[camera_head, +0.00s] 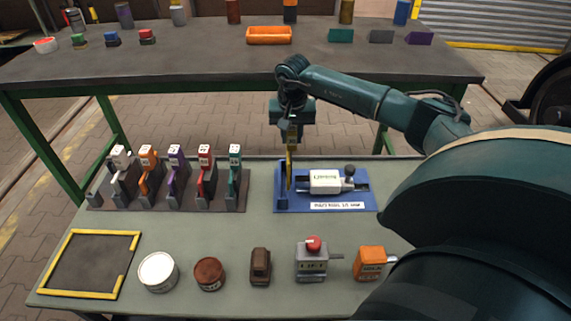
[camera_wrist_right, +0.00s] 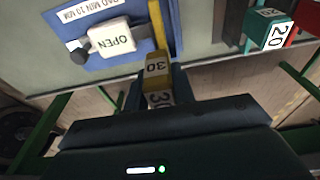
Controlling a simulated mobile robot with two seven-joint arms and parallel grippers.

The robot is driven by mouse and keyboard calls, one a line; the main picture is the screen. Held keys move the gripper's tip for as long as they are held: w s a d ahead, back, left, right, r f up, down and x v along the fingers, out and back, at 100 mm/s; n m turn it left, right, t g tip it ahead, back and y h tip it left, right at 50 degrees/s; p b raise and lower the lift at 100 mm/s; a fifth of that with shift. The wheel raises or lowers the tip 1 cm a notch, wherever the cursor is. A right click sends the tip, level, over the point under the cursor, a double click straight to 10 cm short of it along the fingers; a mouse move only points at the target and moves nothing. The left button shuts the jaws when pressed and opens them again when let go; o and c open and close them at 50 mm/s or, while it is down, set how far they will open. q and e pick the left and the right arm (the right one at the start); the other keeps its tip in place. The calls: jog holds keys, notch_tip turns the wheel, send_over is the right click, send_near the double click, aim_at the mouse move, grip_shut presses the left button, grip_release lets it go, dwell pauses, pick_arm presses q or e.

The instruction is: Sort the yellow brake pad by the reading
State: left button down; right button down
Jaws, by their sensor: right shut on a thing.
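The yellow brake pad (camera_head: 289,168) is held upright in my right gripper (camera_head: 291,138). Its lower part stands in the blue gauge (camera_head: 320,203), beside the blue end block (camera_head: 281,184); whether it touches the block I cannot tell. The gauge's white body (camera_head: 325,182) lies to the right of the pad, apparently with a gap. In the right wrist view the pad (camera_wrist_right: 157,68) shows the number 30, and the gauge body (camera_wrist_right: 112,40) reads OPEN. The gauge label (camera_wrist_right: 82,10) appears to read PAD MIN 10 MM. My left gripper is not in view.
A grey rack (camera_head: 168,201) holds several coloured numbered pads on the left. A yellow-edged dark tray (camera_head: 90,262) lies front left. A white tin (camera_head: 158,271), brown tin (camera_head: 209,273), red-button box (camera_head: 312,262) and orange box (camera_head: 370,262) line the front. An orange tray (camera_head: 269,36) sits on the back table.

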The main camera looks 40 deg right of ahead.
jog(key=shift+r+p, duration=0.95)
jog(key=shift+r, duration=0.5)
